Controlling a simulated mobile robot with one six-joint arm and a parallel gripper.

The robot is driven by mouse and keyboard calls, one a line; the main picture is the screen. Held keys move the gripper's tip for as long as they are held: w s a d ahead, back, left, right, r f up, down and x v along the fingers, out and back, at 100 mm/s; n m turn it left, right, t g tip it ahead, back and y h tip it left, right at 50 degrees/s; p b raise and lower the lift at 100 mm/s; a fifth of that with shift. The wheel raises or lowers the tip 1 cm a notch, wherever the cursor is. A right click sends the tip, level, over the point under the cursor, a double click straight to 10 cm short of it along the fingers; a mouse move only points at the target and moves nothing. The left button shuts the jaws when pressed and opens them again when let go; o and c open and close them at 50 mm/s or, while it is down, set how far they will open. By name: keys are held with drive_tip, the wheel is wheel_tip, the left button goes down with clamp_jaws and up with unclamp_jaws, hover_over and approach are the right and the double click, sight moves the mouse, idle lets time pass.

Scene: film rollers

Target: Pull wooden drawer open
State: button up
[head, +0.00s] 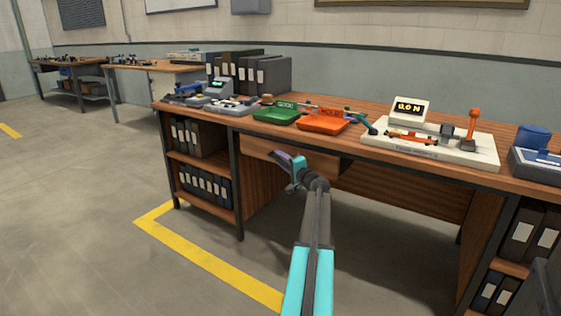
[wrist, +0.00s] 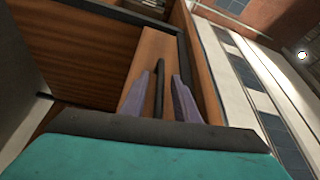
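The wooden drawer (head: 259,149) is under the bench top, left of the bench's middle. Its front (wrist: 152,48) also shows in the wrist view, with a dark bar handle (wrist: 159,88) on it. My gripper (head: 281,157) is in front of the drawer and covers the handle in the head view. In the wrist view my gripper (wrist: 161,77) has its two purple fingers apart, one on each side of the handle. A gap shows between the handle and each finger. Whether the fingertips touch the drawer front, I cannot tell.
The wooden bench (head: 375,169) carries a green tray (head: 277,116), an orange tray (head: 322,123) and a white device (head: 428,150). A shelf with binders (head: 205,186) stands left below the drawer. The floor in front, with a yellow line (head: 205,259), is clear.

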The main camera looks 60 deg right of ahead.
clamp_jaws()
